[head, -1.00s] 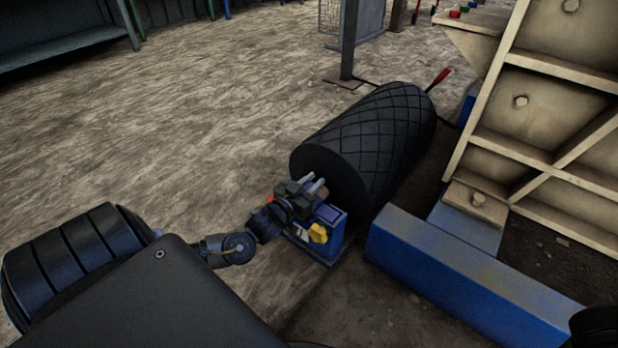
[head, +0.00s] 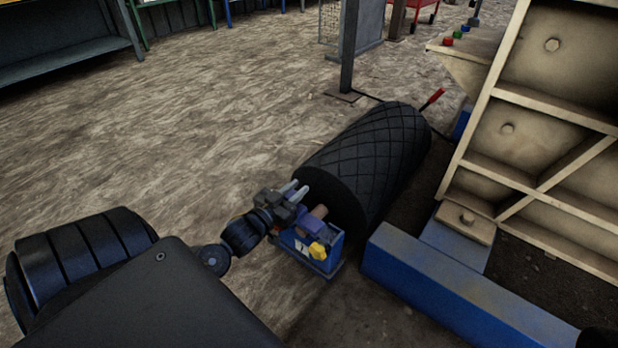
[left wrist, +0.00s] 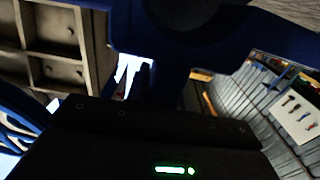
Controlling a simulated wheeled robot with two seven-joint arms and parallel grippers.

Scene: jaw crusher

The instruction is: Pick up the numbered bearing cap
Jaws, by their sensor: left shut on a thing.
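The blue bearing cap (head: 307,223) is at the near end of the black ribbed drum, close above the blue bearing housing (head: 325,250). My left gripper (head: 296,208) is shut on the cap; its fingertips are partly hidden in the head view. A brownish shaft end (head: 319,212) shows beside the cap. In the left wrist view, a large blue body (left wrist: 180,45), seemingly the cap, fills the upper middle, close to my dark gripper. I cannot read a number on the cap. My right gripper is not in view.
The black drum (head: 365,160) lies behind the housing. A yellow part (head: 317,250) sits on the housing's front. A blue beam (head: 455,290) and the beige ribbed crusher frame (head: 540,130) stand to the right. The floor at left is open.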

